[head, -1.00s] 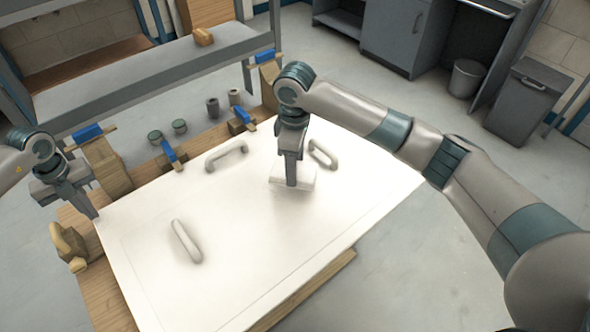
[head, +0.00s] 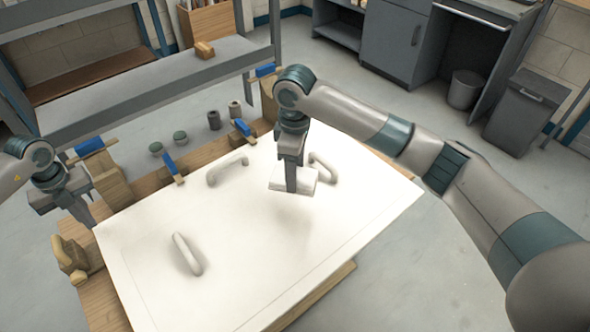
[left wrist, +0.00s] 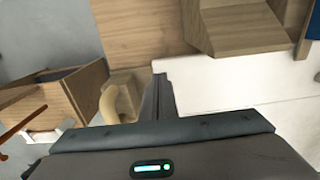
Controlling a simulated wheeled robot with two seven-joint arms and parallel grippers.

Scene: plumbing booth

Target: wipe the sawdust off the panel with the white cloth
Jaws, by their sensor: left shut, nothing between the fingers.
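The white panel (head: 260,250) lies on a wooden bench and has several raised handles. I make out no clear sawdust on it. The white cloth (head: 306,186) is a folded pad under my right gripper (head: 291,189), which is shut on it. The cloth seems slightly above the panel, between two handles in its upper right part, with a soft shadow below. My left gripper (head: 90,222) is shut and empty at the panel's left corner. Its fingers also show in the left wrist view (left wrist: 158,98), beside the panel edge (left wrist: 205,82).
Blue-topped clamps (head: 172,167) on wooden blocks line the bench's far edge. A wooden hand tool (head: 68,254) sits at the left end. Small cups (head: 180,138) stand behind. A grey shelf (head: 150,85) stands at the back. Handles (head: 187,254) stick up from the panel.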

